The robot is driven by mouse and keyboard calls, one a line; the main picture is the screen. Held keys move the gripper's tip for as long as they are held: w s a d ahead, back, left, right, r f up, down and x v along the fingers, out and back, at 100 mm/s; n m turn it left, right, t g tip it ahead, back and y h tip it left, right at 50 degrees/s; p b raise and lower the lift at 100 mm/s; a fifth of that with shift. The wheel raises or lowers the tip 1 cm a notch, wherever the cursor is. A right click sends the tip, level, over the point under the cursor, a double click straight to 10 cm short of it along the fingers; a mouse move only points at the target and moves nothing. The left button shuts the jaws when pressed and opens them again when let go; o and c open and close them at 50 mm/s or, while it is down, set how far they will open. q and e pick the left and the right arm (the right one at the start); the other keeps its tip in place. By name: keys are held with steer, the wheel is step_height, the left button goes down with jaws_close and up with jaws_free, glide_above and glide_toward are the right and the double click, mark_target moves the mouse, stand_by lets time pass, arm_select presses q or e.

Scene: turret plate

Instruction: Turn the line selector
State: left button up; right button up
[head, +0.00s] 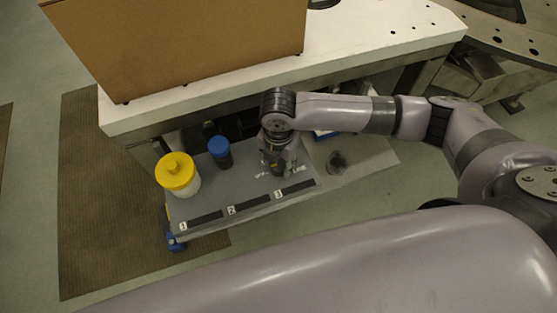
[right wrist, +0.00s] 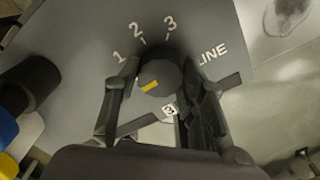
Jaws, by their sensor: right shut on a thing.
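The line selector (right wrist: 158,75) is a dark round knob with a short yellow mark, standing on a grey plate (head: 238,188). In the right wrist view the numbers 1, 2 and 3 and the word LINE are printed around it. The yellow mark sits on the knob's lower-left side; I cannot tell which number it stands for. My right gripper (head: 275,167) is over the plate in the head view, and in the wrist view its fingers (right wrist: 162,95) are shut on the selector from both sides. In the head view the gripper mostly hides the knob. My left gripper is not in view.
A yellow-capped white container (head: 178,174) and a blue-topped dark cylinder (head: 220,152) stand on the plate, left of my gripper. Dark strips labelled 1, 2 and 3 (head: 294,188) line its front edge. A white table (head: 370,45) with a cardboard box (head: 185,45) stands behind.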

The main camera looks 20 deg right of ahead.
steer(key=shift+r+m+p, duration=0.25)
steer(key=shift+m+p, duration=0.25)
steer(key=shift+p, duration=0.5)
steer(key=m+p, duration=0.4)
steer(key=p, duration=0.2)
steer(key=shift+m, duration=0.3)
steer(key=shift+f+m+p, duration=0.2)
steer(key=shift+m+p, duration=1.4)
steer(key=o, duration=1.2)
steer(key=shift+c, duration=0.2)
